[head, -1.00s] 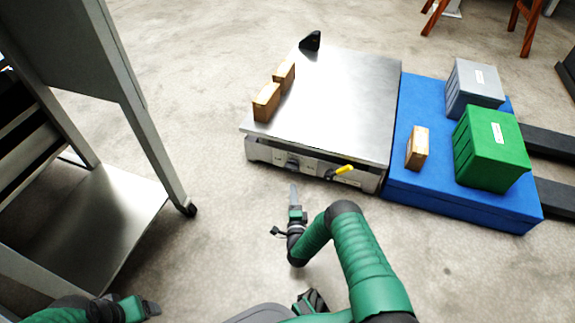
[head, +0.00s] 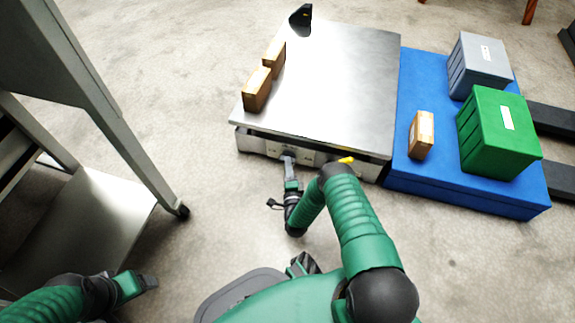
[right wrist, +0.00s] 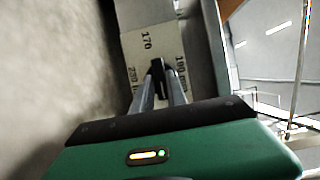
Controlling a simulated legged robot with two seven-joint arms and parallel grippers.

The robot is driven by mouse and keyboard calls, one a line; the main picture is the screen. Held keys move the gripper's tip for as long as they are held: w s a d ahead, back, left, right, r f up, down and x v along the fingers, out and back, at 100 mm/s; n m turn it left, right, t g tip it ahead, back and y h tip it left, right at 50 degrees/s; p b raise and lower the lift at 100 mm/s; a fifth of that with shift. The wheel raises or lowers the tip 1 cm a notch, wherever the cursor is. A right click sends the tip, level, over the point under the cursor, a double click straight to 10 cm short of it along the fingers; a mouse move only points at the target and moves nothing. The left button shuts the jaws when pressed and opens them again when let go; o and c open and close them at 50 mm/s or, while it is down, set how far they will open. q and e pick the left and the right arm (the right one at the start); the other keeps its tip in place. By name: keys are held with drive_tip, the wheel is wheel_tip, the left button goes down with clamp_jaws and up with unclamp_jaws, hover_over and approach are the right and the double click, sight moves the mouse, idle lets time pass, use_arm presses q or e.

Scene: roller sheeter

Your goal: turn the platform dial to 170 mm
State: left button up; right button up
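The platform (head: 340,80) is a low steel-topped lift with a pale control panel on its front edge. My right gripper (head: 289,160) reaches that panel from the front. In the right wrist view, the panel (right wrist: 135,45) carries the marks 170, 100 mm and 230 mm. The dark dial knob (right wrist: 158,72) sits between the two fingertips of my right gripper (right wrist: 163,80). I cannot tell whether the fingers press on it, and its pointing direction is unclear. My left gripper (head: 146,283) is low at the left, far from the platform; its opening is unclear.
A yellow-tipped lever (head: 346,160) sits right of the dial, close to my right arm. A blue base (head: 405,182) with green (head: 490,145) and grey bins is at right. A metal frame (head: 150,165) stands left.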

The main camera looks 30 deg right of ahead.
clamp_jaws()
